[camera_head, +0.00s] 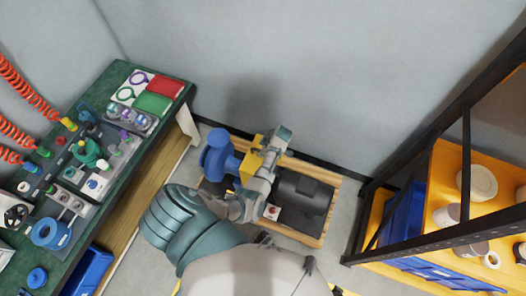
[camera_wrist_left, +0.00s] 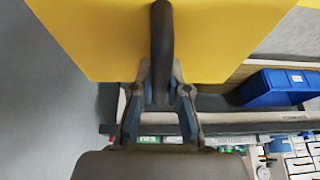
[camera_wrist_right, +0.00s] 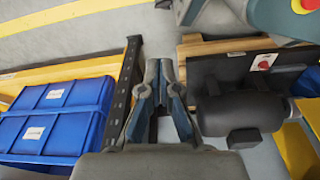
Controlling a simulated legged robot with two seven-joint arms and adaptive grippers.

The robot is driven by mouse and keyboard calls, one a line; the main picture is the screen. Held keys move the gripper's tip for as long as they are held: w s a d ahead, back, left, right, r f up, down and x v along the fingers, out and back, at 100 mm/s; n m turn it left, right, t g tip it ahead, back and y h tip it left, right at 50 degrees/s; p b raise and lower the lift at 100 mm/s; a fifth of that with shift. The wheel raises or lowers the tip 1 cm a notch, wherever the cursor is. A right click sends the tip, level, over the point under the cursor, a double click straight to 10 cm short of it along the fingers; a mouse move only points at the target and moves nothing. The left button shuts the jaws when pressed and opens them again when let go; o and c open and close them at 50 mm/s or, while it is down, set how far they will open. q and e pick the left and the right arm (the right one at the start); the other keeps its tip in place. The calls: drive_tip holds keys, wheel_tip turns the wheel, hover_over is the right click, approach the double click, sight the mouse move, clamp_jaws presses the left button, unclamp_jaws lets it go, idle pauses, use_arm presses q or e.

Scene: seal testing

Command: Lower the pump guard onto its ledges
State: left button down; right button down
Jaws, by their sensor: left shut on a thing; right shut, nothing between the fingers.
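The yellow pump guard (camera_head: 249,167) shows in the head view between the blue pump (camera_head: 216,153) and the dark motor (camera_head: 303,200). In the left wrist view the guard (camera_wrist_left: 110,40) fills the top, with a dark bar handle (camera_wrist_left: 161,35) across it. My left gripper (camera_wrist_left: 159,88) is shut on that handle; in the head view my left arm partly covers the guard. My right gripper (camera_wrist_right: 160,82) is shut and empty, left of the motor (camera_wrist_right: 238,112) in the right wrist view. The ledges cannot be made out, nor whether the guard touches them.
Pump and motor stand on a wooden pallet (camera_head: 322,177). A green workbench (camera_head: 112,77) with parts stands left. A dark-framed rack (camera_head: 463,150) with yellow shelves stands right; its blue bins (camera_wrist_right: 52,120) show in the right wrist view. Grey wall lies behind the pallet.

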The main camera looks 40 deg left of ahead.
use_arm(q)
drive_tip(key=shift+w+f, duration=0.1)
drive_tip(key=shift+f, duration=0.3)
use_arm(e)
drive_tip(key=shift+w+r, duration=0.45)
drive_tip(key=shift+r, duration=0.35)
use_arm(q)
drive_tip(key=shift+f+b, duration=0.15)
drive_tip(key=shift+b, duration=0.2)
use_arm(e)
drive_tip(key=shift+f, duration=0.15)
